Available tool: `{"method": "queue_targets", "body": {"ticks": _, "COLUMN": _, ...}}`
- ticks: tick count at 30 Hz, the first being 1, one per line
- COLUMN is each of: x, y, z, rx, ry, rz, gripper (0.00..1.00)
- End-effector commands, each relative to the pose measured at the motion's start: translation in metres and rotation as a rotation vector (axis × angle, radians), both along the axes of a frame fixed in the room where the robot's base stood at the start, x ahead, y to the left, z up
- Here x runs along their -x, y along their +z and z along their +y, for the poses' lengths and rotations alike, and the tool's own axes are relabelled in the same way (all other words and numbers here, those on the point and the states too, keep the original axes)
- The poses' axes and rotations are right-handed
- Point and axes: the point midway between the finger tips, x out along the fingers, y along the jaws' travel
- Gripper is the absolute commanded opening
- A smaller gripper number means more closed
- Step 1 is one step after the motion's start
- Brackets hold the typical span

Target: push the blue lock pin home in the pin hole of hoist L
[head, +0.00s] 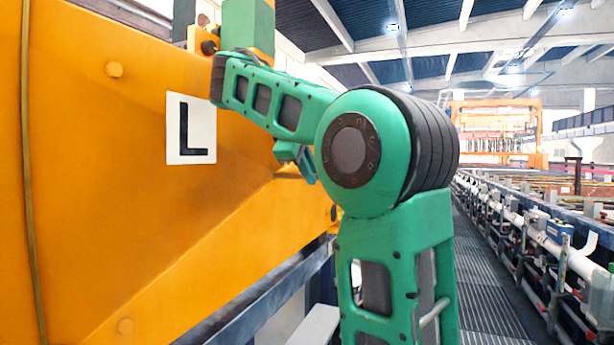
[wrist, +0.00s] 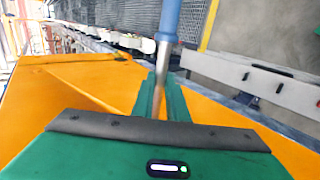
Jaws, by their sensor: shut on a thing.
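The orange hoist (head: 90,170) with a white plate marked L (head: 190,128) fills the left of the head view; its orange body also shows in the wrist view (wrist: 60,90). In the wrist view my gripper (wrist: 161,85) is shut on the blue lock pin (wrist: 169,20). The pin has a blue upper part and a grey metal shaft that runs down between my green fingers. In the head view my arm covers much of the hoist's right side. I cannot make out the pin hole in either view, nor whether the pin touches it.
A dark blue rail (head: 255,320) runs below the hoist. A grated walkway (head: 490,290) leads away at the right, beside a long line of racks and pipes (head: 560,235). Another orange gantry (head: 490,130) stands far back. A grey beam (wrist: 250,75) crosses the right of the wrist view.

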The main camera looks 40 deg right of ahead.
Motion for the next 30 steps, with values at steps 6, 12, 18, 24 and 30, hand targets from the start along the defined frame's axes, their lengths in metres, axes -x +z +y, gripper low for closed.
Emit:
{"method": "queue_targets", "body": {"ticks": 6, "x": -0.004, "y": 0.001, "z": 0.002, "rx": 0.001, "ry": 0.002, "rz": -0.002, "gripper": 0.00}}
{"method": "queue_targets", "body": {"ticks": 12, "x": -0.008, "y": 0.001, "z": 0.003, "rx": 0.002, "ry": 0.001, "rz": -0.001, "gripper": 0.00}}
{"method": "queue_targets", "body": {"ticks": 18, "x": -0.012, "y": 0.001, "z": 0.005, "rx": 0.001, "ry": 0.001, "rz": -0.001, "gripper": 0.00}}
{"method": "queue_targets", "body": {"ticks": 24, "x": -0.015, "y": 0.000, "z": 0.006, "rx": 0.001, "ry": 0.001, "rz": -0.001, "gripper": 0.00}}
{"method": "queue_targets", "body": {"ticks": 30, "x": -0.019, "y": 0.000, "z": 0.007, "rx": 0.000, "ry": 0.001, "rz": -0.001, "gripper": 0.00}}
